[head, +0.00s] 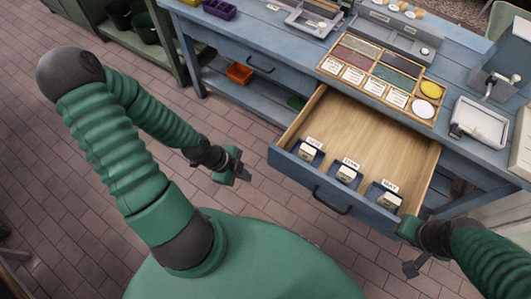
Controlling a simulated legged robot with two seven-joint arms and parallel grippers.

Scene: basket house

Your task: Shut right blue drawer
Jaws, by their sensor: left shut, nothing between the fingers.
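The right blue drawer (308,181) of the blue workbench is pulled well out, with its pale wooden inside showing. A dark handle (332,203) is on its front. Several small labelled blocks stand in dark holders along the inside of the front panel. My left gripper (234,170) is shut and empty, over the floor to the left of the drawer and apart from it. My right gripper (410,247) is close by the drawer's front right corner. I cannot tell whether it touches the drawer or whether its fingers are open.
A wooden tray (382,75) with coloured sections sits on the bench above the open drawer. An orange bin (239,73) is on the lower shelf. Tiled floor (110,215) in front is clear.

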